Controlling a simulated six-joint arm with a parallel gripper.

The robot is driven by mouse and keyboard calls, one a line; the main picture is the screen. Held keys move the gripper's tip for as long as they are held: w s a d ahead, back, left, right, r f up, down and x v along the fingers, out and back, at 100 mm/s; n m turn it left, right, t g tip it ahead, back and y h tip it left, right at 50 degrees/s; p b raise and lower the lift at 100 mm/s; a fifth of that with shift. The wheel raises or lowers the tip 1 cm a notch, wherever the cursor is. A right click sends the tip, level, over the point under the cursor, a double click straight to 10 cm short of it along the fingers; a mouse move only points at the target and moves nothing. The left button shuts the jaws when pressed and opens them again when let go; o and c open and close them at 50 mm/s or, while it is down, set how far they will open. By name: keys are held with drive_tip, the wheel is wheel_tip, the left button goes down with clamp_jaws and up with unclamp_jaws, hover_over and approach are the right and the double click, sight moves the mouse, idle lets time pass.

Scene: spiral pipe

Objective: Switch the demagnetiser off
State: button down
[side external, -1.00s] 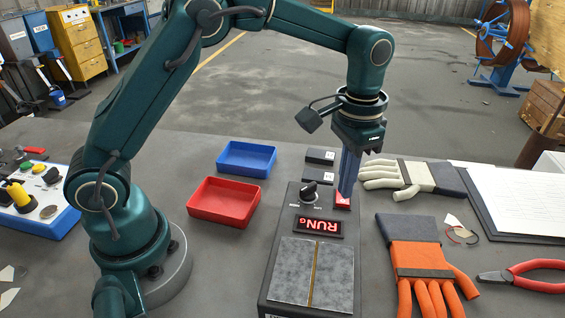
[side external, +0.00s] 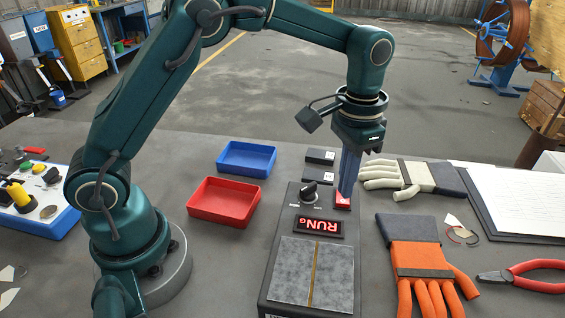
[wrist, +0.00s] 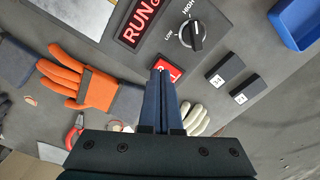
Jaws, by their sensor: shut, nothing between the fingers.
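The demagnetiser (side external: 275,262) is a dark box on the table with a grey pad on top.
Two small dark blocks (wrist: 226,71) lie just behind the box. A red tray (side external: 223,203) and a blue tray (side external: 246,158) stand to the left.

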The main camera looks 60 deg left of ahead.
drive_tip(key=shift+f, duration=0.9)
idle(0.9)
drive_tip(key=shift+r, duration=3.5)
wheel_tip(320, 180, up, 6)
drive_tip(key=t, duration=0.2)
hover_over(343, 201)
drive_tip(key=s+a, duration=0.2)
drive_tip(key=s+a+r+n+t, duration=0.1)
drive_tip(key=s+a+r, duration=0.15)
drive_tip(key=s, duration=0.25)
drive_tip(key=s+a+f+n+t, duration=0.2)
drive_tip(key=s+f, duration=0.4)
drive_tip(key=s, duration=0.3)
drive_tip(key=shift+s+f+t, duration=0.3)
drive_tip(key=shift+s, duration=0.1)
